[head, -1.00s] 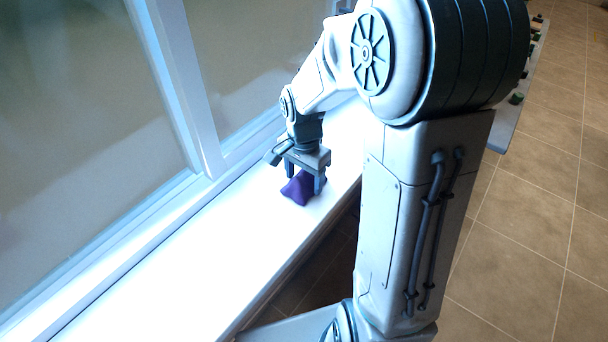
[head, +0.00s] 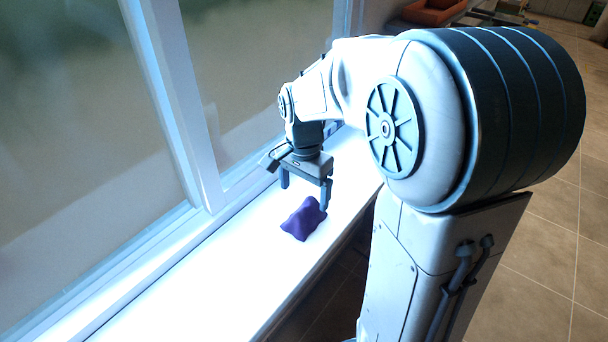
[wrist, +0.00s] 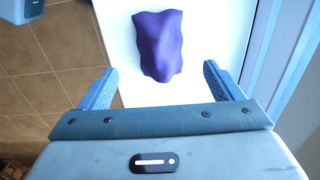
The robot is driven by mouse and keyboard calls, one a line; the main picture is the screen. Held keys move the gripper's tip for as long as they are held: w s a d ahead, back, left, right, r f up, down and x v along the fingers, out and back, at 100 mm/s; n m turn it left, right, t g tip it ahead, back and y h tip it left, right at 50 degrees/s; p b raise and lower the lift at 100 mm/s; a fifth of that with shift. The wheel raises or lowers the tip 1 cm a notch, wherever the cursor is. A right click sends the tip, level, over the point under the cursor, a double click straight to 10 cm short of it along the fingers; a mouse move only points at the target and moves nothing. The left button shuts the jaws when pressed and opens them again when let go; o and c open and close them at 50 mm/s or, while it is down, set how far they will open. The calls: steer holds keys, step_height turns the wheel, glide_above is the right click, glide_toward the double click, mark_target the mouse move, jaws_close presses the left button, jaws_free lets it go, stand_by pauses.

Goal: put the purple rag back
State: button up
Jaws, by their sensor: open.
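The purple rag (head: 302,219) lies crumpled on the white window sill (head: 215,275). My gripper (head: 304,197) is above the sill, its two fingers spread wide with nothing between them. In the head view the rag lies just below and in front of the fingers, apart from them as far as I can tell. In the wrist view the rag (wrist: 158,45) lies beyond the open fingertips of my gripper (wrist: 160,82), roughly centred between them.
The window frame (head: 185,120) and glass run along the left of the sill. The sill's right edge drops to a tiled floor (head: 560,220). An orange container (head: 436,12) stands at the far back. The near sill is clear.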

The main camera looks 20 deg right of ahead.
mark_target(305, 208)
step_height(305, 208, up, 4)
steer(key=shift+r, duration=0.25)
steer(key=s+f+n+t, duration=0.1)
steer(key=s+n+t, duration=0.2)
steer(key=s+n, duration=0.8)
steer(key=s, duration=0.3)
steer(key=shift+s, duration=0.2)
